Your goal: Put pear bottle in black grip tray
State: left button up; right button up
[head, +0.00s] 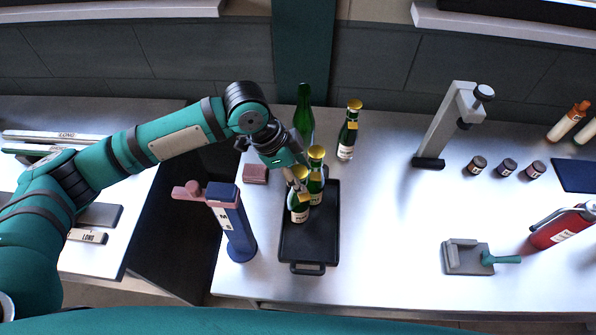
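The black grip tray (311,249) lies on the bench in front of me, its handle towards me. Two dark bottles with gold foil tops stand in its far part: a front bottle (299,206) and a rear bottle (317,186). Their label words are too small to read surely, so I cannot tell which is pear. My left gripper (303,186) reaches down from the left at the bottles' necks, with fingers beside the front one. Whether it grips it is unclear. A third gold-topped bottle (348,136) stands behind the tray. My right gripper is out of view.
An uncapped green bottle (304,118) stands behind the tray. A blue capsuling device (233,228) and a small reddish block (255,174) stand left of it. A grey stand (448,125), small jars (507,167) and a red extinguisher (562,226) are at right.

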pick_arm(q)
jog(key=shift+r, duration=0.2)
jog(key=shift+a+r, duration=0.1)
jog(key=shift+r, duration=0.25)
jog(key=b+v, duration=0.3)
jog(key=v, duration=0.8)
